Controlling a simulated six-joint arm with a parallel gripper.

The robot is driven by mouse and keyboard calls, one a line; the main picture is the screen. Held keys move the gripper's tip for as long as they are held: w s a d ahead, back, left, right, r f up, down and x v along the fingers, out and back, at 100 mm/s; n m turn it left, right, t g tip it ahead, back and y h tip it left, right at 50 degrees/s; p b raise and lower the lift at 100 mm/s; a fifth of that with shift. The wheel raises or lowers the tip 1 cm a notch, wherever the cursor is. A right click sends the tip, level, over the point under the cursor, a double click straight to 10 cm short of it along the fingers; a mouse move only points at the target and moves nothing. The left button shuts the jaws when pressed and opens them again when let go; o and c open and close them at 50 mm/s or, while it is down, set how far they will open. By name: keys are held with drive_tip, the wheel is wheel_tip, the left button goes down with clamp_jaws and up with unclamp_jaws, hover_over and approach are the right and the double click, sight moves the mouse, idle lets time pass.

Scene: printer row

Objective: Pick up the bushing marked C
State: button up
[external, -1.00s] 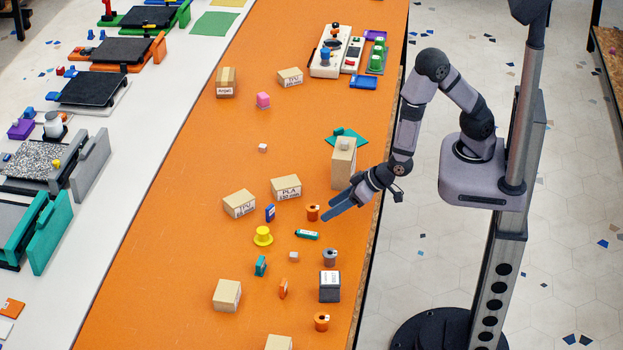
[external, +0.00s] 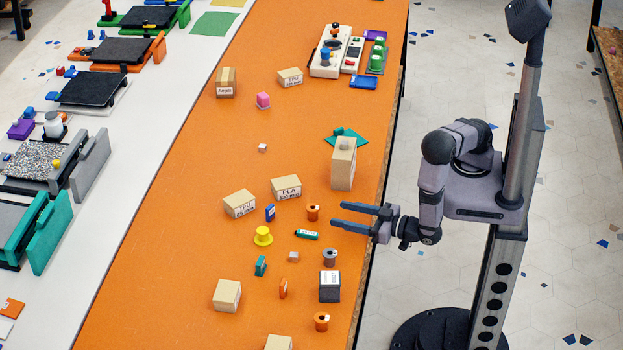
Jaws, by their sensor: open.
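My gripper (external: 337,215) is open and empty. Its two blue-grey fingers point left over the right side of the orange table, just right of an orange bushing-like piece (external: 313,212). A grey one (external: 329,257) stands nearer the front, behind a dark box. Another orange one (external: 321,322) stands near the front edge of the picture. Any letters on these pieces are too small to read, so I cannot tell which is marked C.
Cardboard boxes (external: 286,187) and (external: 342,165) stand around the gripper. A teal piece (external: 307,234), a yellow piece (external: 263,236) and a dark box (external: 330,287) are close by. The left-middle of the orange table (external: 180,230) is clear.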

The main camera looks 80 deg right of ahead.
sight(318, 211)
drive_tip(key=shift+a+f, duration=0.1)
drive_tip(key=shift+f, duration=0.1)
drive_tip(key=shift+p+x, duration=0.6)
drive_tip(key=shift+x, duration=0.9)
drive_tip(key=shift+p+x, duration=0.7)
drive_tip(key=shift+x, duration=1.55)
drive_tip(key=shift+a, duration=0.2)
drive_tip(key=c, duration=1.1)
